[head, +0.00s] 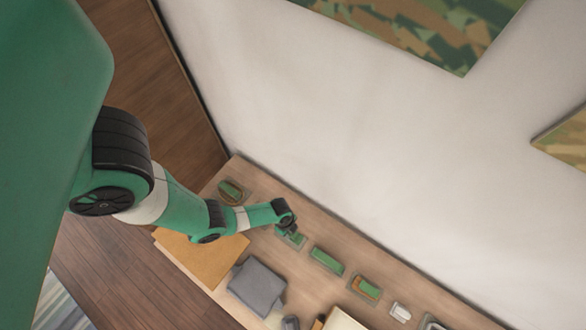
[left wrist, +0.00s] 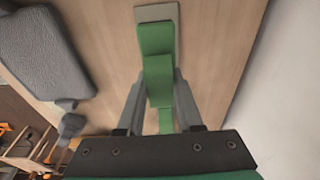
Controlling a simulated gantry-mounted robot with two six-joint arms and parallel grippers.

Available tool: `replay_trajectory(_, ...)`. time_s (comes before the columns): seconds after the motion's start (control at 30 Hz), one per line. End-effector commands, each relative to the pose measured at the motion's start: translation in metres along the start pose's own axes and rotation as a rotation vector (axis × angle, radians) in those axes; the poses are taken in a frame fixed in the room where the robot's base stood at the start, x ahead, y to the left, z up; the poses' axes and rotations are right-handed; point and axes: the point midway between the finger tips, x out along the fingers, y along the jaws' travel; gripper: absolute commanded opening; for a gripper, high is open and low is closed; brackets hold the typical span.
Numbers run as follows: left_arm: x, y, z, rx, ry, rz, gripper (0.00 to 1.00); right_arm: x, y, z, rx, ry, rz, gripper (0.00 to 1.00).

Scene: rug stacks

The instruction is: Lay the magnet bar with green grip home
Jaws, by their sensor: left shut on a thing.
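My left gripper (head: 287,222) is over the wooden table near the wall side. In the left wrist view its two grey fingers (left wrist: 158,95) are closed on a green-gripped bar (left wrist: 158,80). In the head view a green piece with grey at its edges (head: 297,240) shows just below the gripper, which partly hides it. In the wrist view a green block (left wrist: 155,38) lies beyond the fingers over a light grey plate (left wrist: 156,12). I cannot tell whether it is part of the held bar. My right gripper is not in view.
Along the wall side stand a green block in a grey tray (head: 327,261), a tray with green and orange (head: 366,288), a pale small item (head: 401,312) and a round brown-rimmed dish (head: 232,191). A grey cushion-like block (head: 257,286) and a tan board (head: 205,258) lie towards the front.

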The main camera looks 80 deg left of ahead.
Motion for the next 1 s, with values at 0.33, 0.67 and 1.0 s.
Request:
replay_trajectory(0.33,0.029,0.000,0.004,0.000,0.000,-0.001,0.00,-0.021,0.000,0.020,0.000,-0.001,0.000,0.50)
replay_trajectory(0.67,0.044,0.000,0.006,0.001,0.001,-0.001,0.00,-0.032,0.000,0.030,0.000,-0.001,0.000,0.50)
replay_trajectory(1.0,0.043,0.000,0.006,0.001,0.000,-0.001,0.00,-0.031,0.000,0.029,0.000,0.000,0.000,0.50)
